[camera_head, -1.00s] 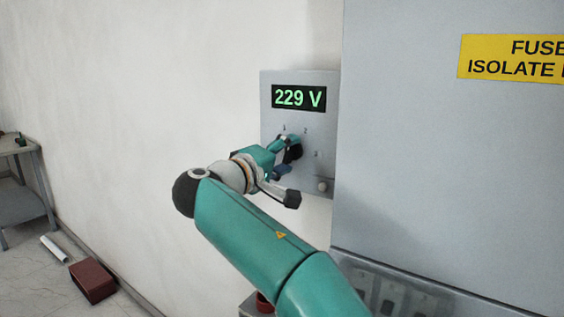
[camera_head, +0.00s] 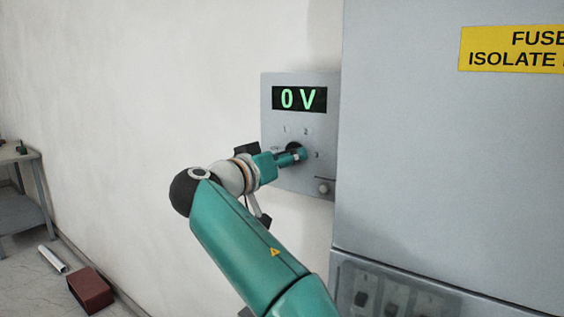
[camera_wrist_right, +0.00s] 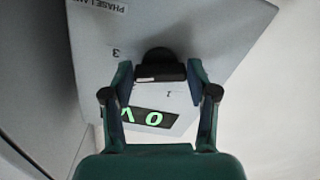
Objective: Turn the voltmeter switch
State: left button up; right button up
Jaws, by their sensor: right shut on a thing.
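The voltmeter panel (camera_head: 275,180) is a grey plate on the wall, and its display (camera_head: 299,99) reads 0 V in green. Below the display is the black switch knob (camera_head: 293,147), with position numbers around it. My right gripper (camera_head: 301,154) reaches it from the left and covers part of it. In the right wrist view the black knob (camera_wrist_right: 160,66) sits between the two fingers of my right gripper (camera_wrist_right: 160,74), which is shut on it. The display (camera_wrist_right: 150,120) shows upside down there. Which position the knob points to is unclear. My left gripper is out of view.
A large grey cabinet (camera_head: 440,150) with a yellow fuse warning sign (camera_head: 515,49) stands close on the right. A red-brown box (camera_head: 91,288) and white tube (camera_head: 53,258) lie on the floor at left.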

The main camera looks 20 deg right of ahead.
jog(key=m, duration=0.3)
jog(key=shift+w+f+m, duration=0.1)
jog(key=shift+f+m, duration=0.2)
jog(key=shift+f, duration=0.05)
dwell(0.3)
jog(key=o, duration=1.1)
jog(key=shift+o, duration=0.2)
jog(key=shift+r, duration=0.15)
jog(key=v, duration=0.7)
jog(key=shift+a, duration=0.25)
